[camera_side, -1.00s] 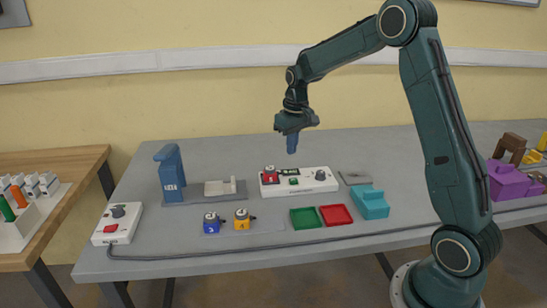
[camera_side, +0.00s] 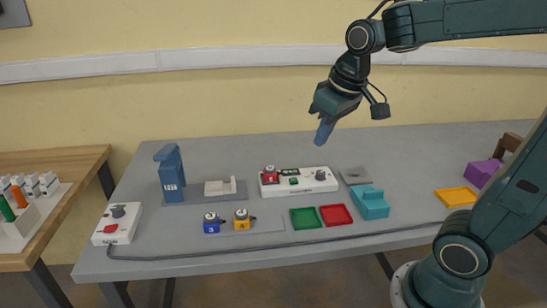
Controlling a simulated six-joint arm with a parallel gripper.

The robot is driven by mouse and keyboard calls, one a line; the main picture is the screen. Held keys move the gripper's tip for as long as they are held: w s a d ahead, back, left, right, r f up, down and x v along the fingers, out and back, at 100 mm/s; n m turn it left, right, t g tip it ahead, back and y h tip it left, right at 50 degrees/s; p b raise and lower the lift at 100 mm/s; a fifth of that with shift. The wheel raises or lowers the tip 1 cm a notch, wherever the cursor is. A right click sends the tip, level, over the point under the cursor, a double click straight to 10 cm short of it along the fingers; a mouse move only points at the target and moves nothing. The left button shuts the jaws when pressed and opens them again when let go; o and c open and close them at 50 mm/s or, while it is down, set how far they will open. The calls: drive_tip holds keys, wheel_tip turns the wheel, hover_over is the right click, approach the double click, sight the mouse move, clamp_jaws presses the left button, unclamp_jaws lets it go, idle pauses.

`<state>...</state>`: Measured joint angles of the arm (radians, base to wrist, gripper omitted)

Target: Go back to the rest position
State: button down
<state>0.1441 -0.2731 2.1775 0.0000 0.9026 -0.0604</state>
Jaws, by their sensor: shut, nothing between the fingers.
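My gripper (camera_side: 324,132) hangs in the air above the back of the grey table (camera_side: 385,148), tilted a little down and to the left. Its fingers are together with nothing between them. It is well clear of the objects below. My arm reaches in from the upper right, and its elbow lies outside the picture.
Below stand a white socket box (camera_side: 298,187) with a red block (camera_side: 270,176), a teal block (camera_side: 369,203), a green tray (camera_side: 305,218) and a red tray (camera_side: 336,215). Blue (camera_side: 212,223) and yellow (camera_side: 242,219) blocks, a blue press (camera_side: 171,172) and a white control box (camera_side: 117,223) stand left.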

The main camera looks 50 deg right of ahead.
drive_tip(key=s+a+f+n+t, duration=0.1)
drive_tip(key=s+a, duration=0.3)
drive_tip(key=s, duration=0.8)
drive_tip(key=shift+a+f+t+y, duration=0.15)
drive_tip(key=shift+t+y, duration=0.15)
drive_tip(key=shift+t, duration=0.1)
drive_tip(key=shift+w, duration=0.1)
